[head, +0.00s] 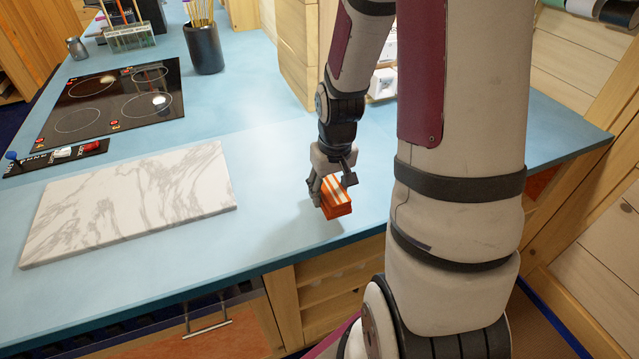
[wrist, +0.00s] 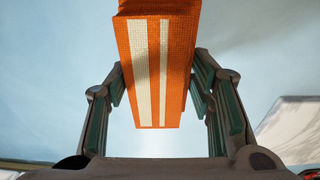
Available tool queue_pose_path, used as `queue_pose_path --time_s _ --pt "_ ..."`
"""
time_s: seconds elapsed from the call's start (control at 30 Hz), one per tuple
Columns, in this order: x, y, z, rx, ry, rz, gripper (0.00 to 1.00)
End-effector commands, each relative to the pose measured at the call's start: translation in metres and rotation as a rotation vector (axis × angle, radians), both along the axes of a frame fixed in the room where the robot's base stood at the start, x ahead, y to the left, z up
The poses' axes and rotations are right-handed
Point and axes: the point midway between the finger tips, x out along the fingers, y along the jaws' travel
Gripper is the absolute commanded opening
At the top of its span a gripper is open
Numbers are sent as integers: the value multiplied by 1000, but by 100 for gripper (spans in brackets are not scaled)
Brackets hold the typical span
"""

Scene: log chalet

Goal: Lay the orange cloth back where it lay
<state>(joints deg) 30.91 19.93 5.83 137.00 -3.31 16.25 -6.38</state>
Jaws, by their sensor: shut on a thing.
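The orange cloth (head: 337,205) is a folded block with white stripes. It is in my gripper (head: 333,180), over the blue counter near its front edge in the head view. In the wrist view the orange cloth (wrist: 155,65) sits between the two fingers of my gripper (wrist: 157,85), its striped face toward the camera. The fingers are shut on its sides. I cannot tell from the head view whether the cloth touches the counter (head: 270,240) or hangs just above it.
A white marble board (head: 130,203) lies left of my gripper. A black cooktop (head: 112,102) and a dark utensil pot (head: 204,47) are farther back. Wooden drawers (head: 299,45) stand behind my arm. The counter between board and cloth is clear.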

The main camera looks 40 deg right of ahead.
Motion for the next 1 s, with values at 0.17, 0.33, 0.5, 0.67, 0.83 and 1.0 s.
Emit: queue_pose_path --time_s 0.17,0.33,0.5,0.67,0.83,1.0 --pt "36 -15 -4 1 1 1 19" --pt "55 -23 -6 0 1 0 19" --pt "57 -24 -12 2 4 0 19" --pt "56 -23 -32 2 5 2 19" --pt "57 -24 -41 0 1 0 19" --pt "57 -24 -41 0 0 0 19"
